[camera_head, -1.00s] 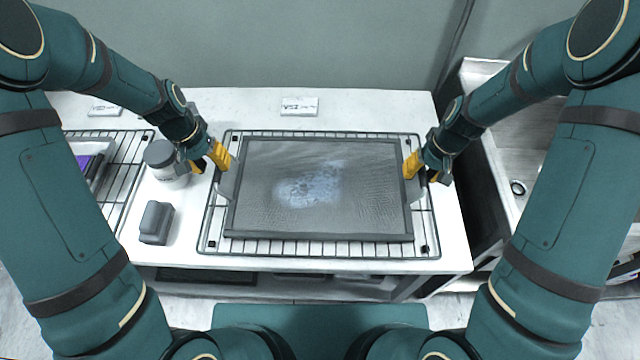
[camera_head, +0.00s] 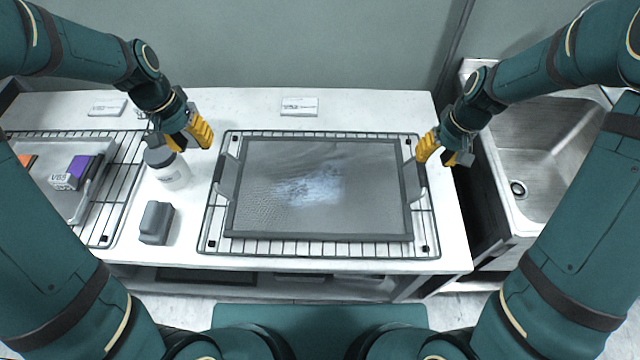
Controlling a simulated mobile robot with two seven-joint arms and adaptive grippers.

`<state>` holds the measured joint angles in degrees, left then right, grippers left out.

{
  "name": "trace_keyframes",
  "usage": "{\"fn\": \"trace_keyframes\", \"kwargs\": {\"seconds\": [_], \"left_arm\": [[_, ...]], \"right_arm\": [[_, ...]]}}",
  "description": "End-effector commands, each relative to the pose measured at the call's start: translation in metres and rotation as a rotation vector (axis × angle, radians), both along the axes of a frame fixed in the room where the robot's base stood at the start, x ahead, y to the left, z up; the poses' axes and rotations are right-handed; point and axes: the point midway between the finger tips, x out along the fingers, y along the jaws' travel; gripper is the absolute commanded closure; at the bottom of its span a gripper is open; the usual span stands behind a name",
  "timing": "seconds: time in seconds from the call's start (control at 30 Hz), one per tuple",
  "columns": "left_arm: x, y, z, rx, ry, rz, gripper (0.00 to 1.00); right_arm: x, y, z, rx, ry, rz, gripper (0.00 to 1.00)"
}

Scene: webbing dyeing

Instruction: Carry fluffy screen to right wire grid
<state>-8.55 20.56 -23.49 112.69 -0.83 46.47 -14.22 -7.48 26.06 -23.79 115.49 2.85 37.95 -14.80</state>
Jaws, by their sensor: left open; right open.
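The screen (camera_head: 370,200) is a grey framed mesh panel with a pale fluffy patch near its middle. It lies flat on the right wire grid (camera_head: 320,248), which shows around its edges on the white table. A handle stands at each short side of the screen. My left gripper (camera_head: 192,138) is open and empty, up and left of the screen's left handle, above a bottle. My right gripper (camera_head: 440,150) is open and empty, just right of the screen's right handle, apart from it.
A white bottle with a grey cap (camera_head: 170,172) and a grey block (camera_head: 156,223) stand left of the grid. A left wire grid (camera_head: 118,195) holds a tray (camera_head: 60,195) with a purple box (camera_head: 72,172). A sink (camera_head: 545,150) lies to the right. Small label cards (camera_head: 299,106) lie at the back.

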Motion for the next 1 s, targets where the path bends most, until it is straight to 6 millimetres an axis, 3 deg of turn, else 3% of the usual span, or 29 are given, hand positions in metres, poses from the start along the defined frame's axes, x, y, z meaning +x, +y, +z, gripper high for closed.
{"fn": "trace_keyframes", "kwargs": {"seconds": [0.1,0.33,1.0], "left_arm": [[0.000,0.000,0.000,0.000,0.000,0.000,0.60],[0.000,0.000,0.000,0.000,0.000,0.000,0.60],[0.000,0.000,0.000,0.000,0.000,0.000,0.60]], "right_arm": [[0.000,-0.004,0.023,0.000,-0.004,0.000,0.60],[0.000,-0.009,0.047,0.000,-0.001,-0.001,0.60],[-0.001,-0.010,0.050,0.000,0.001,-0.001,0.60]]}}
